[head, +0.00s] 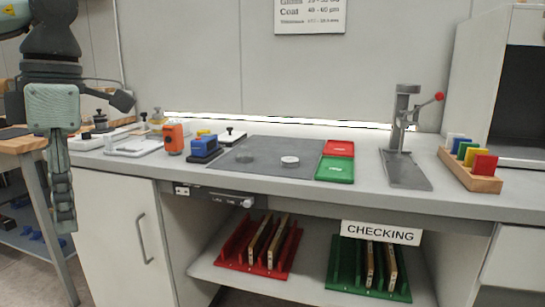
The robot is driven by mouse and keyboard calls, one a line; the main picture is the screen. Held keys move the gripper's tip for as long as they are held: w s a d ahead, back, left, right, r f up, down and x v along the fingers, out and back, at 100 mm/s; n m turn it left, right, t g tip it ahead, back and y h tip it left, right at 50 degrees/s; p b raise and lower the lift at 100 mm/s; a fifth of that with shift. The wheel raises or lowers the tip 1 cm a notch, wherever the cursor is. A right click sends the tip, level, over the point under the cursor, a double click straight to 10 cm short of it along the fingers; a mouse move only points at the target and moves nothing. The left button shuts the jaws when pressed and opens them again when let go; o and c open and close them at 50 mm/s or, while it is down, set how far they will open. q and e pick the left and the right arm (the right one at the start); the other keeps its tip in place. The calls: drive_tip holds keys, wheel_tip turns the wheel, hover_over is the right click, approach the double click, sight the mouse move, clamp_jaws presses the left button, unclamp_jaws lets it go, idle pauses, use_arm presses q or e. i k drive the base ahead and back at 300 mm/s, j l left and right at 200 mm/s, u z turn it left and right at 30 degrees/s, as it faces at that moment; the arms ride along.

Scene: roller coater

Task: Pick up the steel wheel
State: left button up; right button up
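Two small round discs lie on the dark grey mat (267,150) on the bench. One is a dark grey disc (244,157). The other is a pale, whitish disc (290,161) to its right. Either may be the steel wheel; I cannot tell which at this size. My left gripper (65,226) hangs pointing down at the far left, in front of the bench and well apart from both discs. Its fingers look close together from this side, so its opening is unclear. My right gripper is out of view.
An orange device (173,138) and a blue block (204,146) stand left of the mat. Red (339,148) and green (335,169) trays lie right of it. A lever press (402,150) and a wooden rack (470,176) stand further right. The bench's front edge is mostly clear.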

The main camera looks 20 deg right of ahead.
sight(288, 162)
drive_tip(key=i+l+z, duration=0.2)
drive_tip(key=i+z, duration=0.15)
drive_tip(key=i+l+z, duration=0.1)
drive_tip(key=i+z, duration=0.65)
drive_tip(key=i+j, duration=0.05)
